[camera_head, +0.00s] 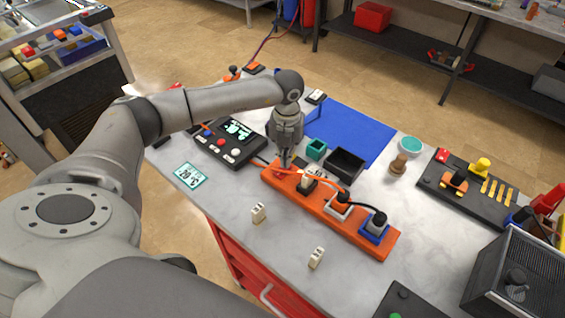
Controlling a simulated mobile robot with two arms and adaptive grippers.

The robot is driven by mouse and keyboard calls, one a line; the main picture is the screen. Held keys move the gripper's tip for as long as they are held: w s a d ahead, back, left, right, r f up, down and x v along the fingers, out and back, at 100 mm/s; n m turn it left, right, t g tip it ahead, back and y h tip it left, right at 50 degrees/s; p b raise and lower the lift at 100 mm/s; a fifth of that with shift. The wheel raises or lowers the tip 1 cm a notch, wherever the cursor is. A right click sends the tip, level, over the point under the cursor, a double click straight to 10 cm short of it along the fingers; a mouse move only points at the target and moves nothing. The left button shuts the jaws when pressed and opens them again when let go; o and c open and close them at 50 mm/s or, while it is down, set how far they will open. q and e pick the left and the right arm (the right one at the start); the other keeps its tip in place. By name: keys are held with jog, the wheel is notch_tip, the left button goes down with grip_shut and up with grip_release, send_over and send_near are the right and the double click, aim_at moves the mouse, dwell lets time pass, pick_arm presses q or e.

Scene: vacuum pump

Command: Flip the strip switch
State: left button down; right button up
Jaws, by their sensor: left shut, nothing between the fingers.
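An orange power strip (362,239) lies across the middle of the table. Several plugs and sockets sit along it, with an orange cord and black cords running from them. My left gripper (284,165) points down at the strip's far-left end, where a small red switch (279,171) shows partly behind the fingertips. The fingers are shut and hold nothing. I cannot tell whether the fingertips touch the switch, or which way it is tilted. My right gripper is not in view.
A black control box (230,147) stands left of the strip. A black bin (345,164) and a small green box (316,149) stand just behind it. Two white plugs (259,213) (316,258) lie in front. A dark mesh box (515,280) stands at right.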

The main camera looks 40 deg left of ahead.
pick_arm(q)
jog(key=shift+s+f+b, duration=0.1)
jog(key=shift+f+b, duration=0.9)
jog(key=shift+f, duration=0.35)
dwell(0.5)
jog(key=shift+r, duration=0.2)
jog(key=shift+r+p, duration=0.55)
jog(key=shift+p, duration=0.05)
jog(key=shift+r+p, duration=1.7)
jog(key=shift+r, duration=1.15)
jog(key=shift+f, duration=0.1)
